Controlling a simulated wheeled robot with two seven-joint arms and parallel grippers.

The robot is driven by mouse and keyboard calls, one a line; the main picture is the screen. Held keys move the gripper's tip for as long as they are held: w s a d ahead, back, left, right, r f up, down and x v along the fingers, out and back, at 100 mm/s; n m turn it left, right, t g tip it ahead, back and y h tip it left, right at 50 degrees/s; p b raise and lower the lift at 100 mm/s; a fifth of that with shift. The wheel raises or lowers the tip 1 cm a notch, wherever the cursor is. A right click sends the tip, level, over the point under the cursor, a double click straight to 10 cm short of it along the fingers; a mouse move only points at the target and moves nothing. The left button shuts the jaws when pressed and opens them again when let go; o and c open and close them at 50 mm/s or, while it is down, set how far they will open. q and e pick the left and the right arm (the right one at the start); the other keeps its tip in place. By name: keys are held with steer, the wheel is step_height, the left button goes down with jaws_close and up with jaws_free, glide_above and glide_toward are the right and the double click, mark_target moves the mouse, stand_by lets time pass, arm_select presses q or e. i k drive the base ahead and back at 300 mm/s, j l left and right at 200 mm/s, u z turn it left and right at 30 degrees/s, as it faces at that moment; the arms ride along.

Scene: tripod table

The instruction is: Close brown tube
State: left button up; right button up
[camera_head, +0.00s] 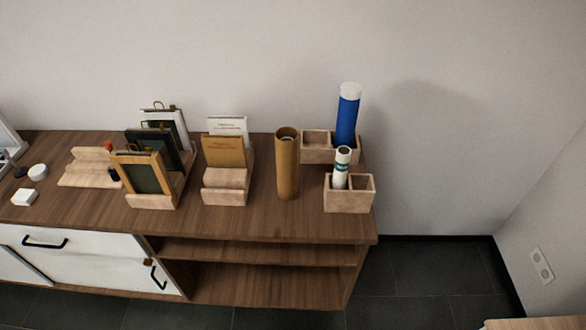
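The brown tube (287,170) stands upright on the wooden cabinet top (120,218), right of the middle. Its upper end shows a dark round opening with a paler patch inside; the detail is too small to tell more. A small white round piece (38,171) and a small black round piece (20,172) lie at the left end of the top; I cannot tell whether either is a lid. Neither of my grippers is in view.
Right of the tube stand two wooden compartment boxes (349,202), holding a blue tube (347,118) and a white tube (341,168). Left of it are a book holder (225,188) and a frame holder (150,202). Bare top lies in front of the tube.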

mark_target(287, 152)
steer(key=i+j, duration=0.1)
steer(key=j, duration=0.75)
steer(key=i+j, duration=0.15)
steer(key=j, duration=0.3)
steer(key=i+j+u, duration=0.1)
steer(key=j, duration=0.3)
steer(key=i+j, duration=0.1)
steer(key=j, duration=0.35)
steer(key=i+j, duration=0.1)
steer(key=j, duration=0.3)
steer(key=i+j, duration=0.1)
steer(key=j, duration=0.35)
